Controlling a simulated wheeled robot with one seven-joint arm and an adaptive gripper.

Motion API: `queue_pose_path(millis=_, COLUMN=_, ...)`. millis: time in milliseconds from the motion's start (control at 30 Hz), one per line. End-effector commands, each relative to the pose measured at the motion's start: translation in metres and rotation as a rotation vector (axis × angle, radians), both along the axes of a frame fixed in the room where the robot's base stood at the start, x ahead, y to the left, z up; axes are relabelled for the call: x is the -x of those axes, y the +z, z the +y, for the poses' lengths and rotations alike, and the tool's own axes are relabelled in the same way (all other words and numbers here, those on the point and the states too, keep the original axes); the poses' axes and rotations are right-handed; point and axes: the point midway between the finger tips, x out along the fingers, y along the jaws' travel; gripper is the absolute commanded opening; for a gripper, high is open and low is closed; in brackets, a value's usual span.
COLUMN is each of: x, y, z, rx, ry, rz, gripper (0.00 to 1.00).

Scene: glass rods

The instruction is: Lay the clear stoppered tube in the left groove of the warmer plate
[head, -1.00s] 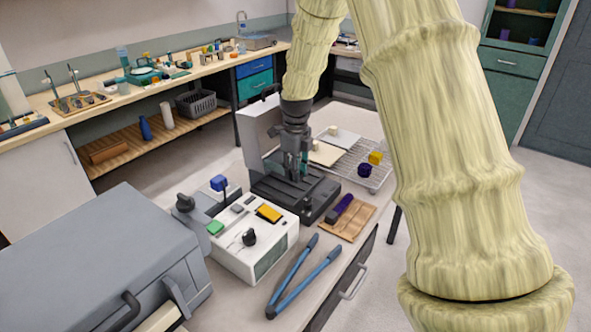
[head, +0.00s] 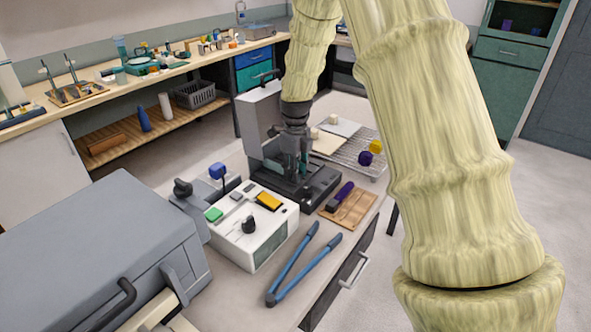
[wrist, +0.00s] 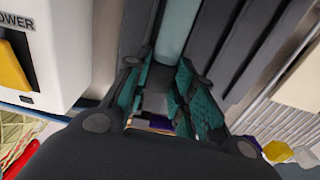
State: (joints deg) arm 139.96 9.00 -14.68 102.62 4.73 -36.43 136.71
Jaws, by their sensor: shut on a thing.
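My gripper (head: 292,165) points down over the dark grey warmer plate (head: 322,192), toward its left part in the head view. In the wrist view my gripper (wrist: 160,95) has teal-padded fingers shut on the clear stoppered tube (wrist: 173,35). The tube shows as a pale teal bar running up from between the fingers, roughly parallel to the plate's ridges (wrist: 235,45). The fingers hide its near part, and I cannot make out the stopper clearly. I cannot tell whether the tube touches the plate.
A white box with a yellow switch (head: 267,200) stands close left of the plate. An upright grey panel (head: 260,120) rises behind. A wooden board with a purple-handled tool (head: 345,192), blue-handled tongs (head: 300,265) and a wire rack (head: 370,170) are nearby.

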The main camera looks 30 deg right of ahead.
Motion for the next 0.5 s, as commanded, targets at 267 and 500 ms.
queue_pose_path(millis=267, x=0.0000, y=-0.0011, z=-0.0001, rx=0.001, ry=0.001, rz=0.001, gripper=0.02)
queue_pose_path(millis=500, x=-0.0002, y=-0.0035, z=-0.0001, rx=0.001, ry=-0.001, rz=0.000, gripper=0.02)
